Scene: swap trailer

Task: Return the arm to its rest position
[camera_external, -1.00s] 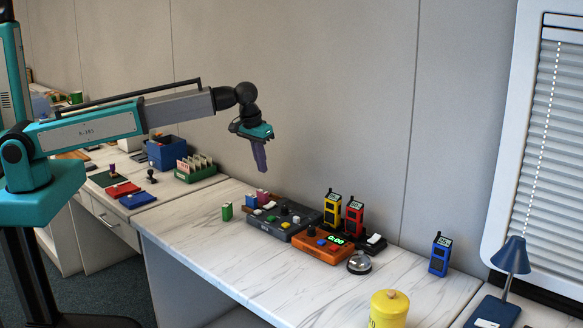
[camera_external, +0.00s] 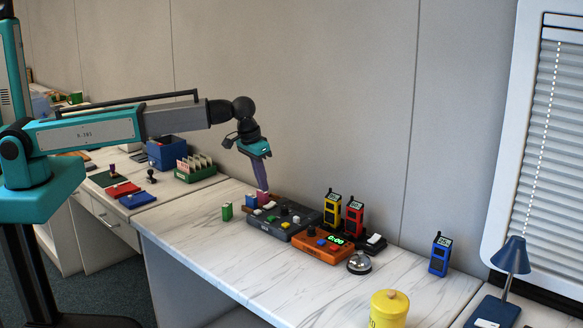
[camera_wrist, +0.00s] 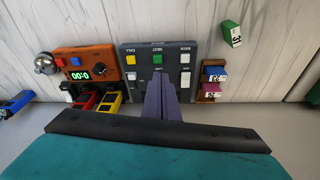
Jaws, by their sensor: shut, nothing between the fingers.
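My gripper (camera_external: 261,188) hangs from the outstretched arm above the back of the white marbled desk (camera_external: 210,225). Its purple fingers are shut together and empty, pointing down. In the external view the fingertips appear close to the small blocks behind the dark grey button panel (camera_external: 268,224); the exact gap is hard to tell. In the wrist view the shut fingers (camera_wrist: 160,88) lie over the lower middle of the same panel (camera_wrist: 135,56).
An orange timer box (camera_external: 318,248), yellow (camera_external: 332,207) and red (camera_external: 354,214) handsets, a bell (camera_external: 359,264), a blue handset (camera_external: 439,255) and a green block (camera_external: 227,212) stand on the desk. A yellow canister (camera_external: 388,309) is at the front. The wall is close behind.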

